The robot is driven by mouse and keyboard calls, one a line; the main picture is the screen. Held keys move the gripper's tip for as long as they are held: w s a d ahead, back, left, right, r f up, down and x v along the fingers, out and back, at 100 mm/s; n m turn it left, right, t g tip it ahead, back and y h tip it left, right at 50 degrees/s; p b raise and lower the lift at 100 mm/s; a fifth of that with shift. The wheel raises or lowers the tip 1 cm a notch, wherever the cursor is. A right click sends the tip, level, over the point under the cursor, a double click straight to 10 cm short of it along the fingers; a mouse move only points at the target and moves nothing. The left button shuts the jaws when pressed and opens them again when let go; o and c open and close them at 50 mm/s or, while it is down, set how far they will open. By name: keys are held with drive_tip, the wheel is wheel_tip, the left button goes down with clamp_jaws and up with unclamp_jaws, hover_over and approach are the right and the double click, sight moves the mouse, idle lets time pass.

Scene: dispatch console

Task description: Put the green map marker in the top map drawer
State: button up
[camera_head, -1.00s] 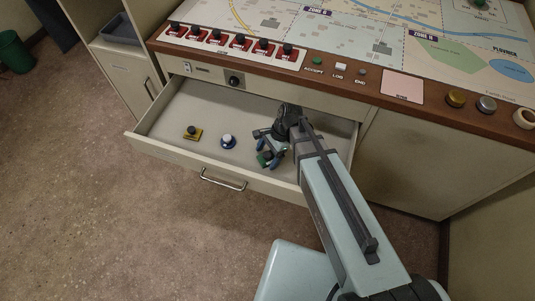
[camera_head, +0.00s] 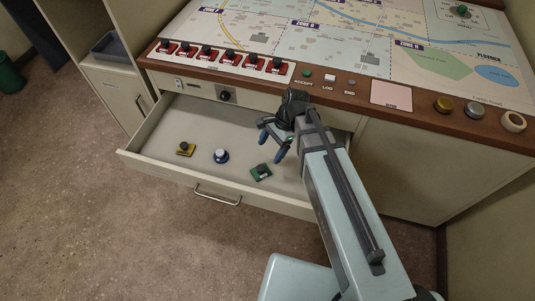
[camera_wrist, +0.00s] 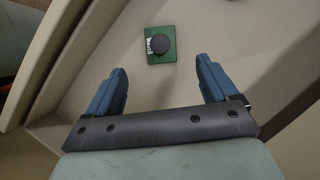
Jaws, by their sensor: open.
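The green map marker (camera_head: 261,172), a green square base with a dark round knob, lies on the floor of the open top drawer (camera_head: 217,117), right of the other markers. It also shows in the wrist view (camera_wrist: 160,45), flat and beyond the fingertips. My gripper (camera_head: 270,146) is above the drawer, open and empty, its blue fingers apart and clear of the marker. In the wrist view my gripper's fingers (camera_wrist: 160,76) stand wide apart with nothing between them.
A yellow marker (camera_head: 185,149) and a blue round marker (camera_head: 221,156) lie in the same drawer to the left. The console top with red switches (camera_head: 208,55) and a map overhangs behind. Another green marker (camera_head: 462,10) stands on the map at far right.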

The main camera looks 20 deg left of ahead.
drive_tip(key=shift+v, duration=0.75)
